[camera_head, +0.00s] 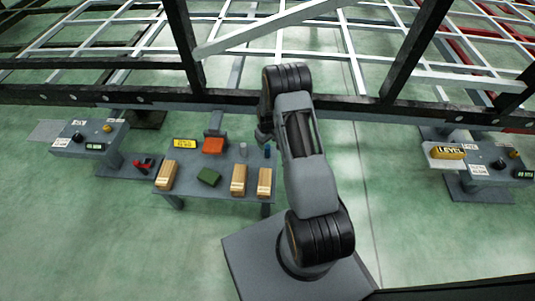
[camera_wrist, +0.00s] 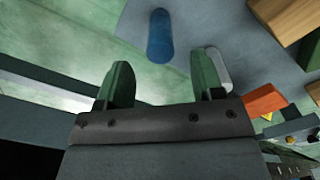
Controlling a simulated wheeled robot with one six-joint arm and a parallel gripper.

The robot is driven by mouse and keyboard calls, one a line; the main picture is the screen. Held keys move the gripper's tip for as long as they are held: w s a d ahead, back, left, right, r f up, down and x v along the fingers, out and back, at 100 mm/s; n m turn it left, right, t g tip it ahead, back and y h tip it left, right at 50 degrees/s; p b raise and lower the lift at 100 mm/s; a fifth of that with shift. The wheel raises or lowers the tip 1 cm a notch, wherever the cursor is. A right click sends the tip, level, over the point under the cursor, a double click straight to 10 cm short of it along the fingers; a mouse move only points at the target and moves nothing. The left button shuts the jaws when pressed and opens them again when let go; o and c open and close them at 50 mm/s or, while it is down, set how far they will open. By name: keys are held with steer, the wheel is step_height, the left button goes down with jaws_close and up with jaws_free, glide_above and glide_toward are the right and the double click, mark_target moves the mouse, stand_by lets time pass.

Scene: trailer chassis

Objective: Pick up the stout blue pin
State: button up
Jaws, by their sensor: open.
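The stout blue pin (camera_wrist: 160,36) shows in the wrist view as a short blue cylinder at the top, beyond my fingertips and roughly in line with the gap between them. In the head view the blue pin (camera_head: 267,151) is small, at the right edge of the grey table (camera_head: 216,193), just left of my arm. My gripper (camera_wrist: 165,84) is open and empty, with its two green fingers apart. In the head view my gripper is mostly hidden by my arm.
A grey pin (camera_head: 243,149) stands left of the blue pin. The table also bears an orange block (camera_head: 213,146), a green block (camera_head: 209,177), several wooden blocks (camera_head: 238,180) and a yellow sign (camera_head: 184,144). The dark chassis beam (camera_head: 130,97) runs behind the table.

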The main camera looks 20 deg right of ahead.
mark_target(267, 146)
steer(key=shift+s+f+b, duration=0.1)
steer(key=shift+f+b, duration=1.25)
steer(key=shift+f, duration=1.75)
steer(key=shift+r, duration=0.1)
jaws_close()
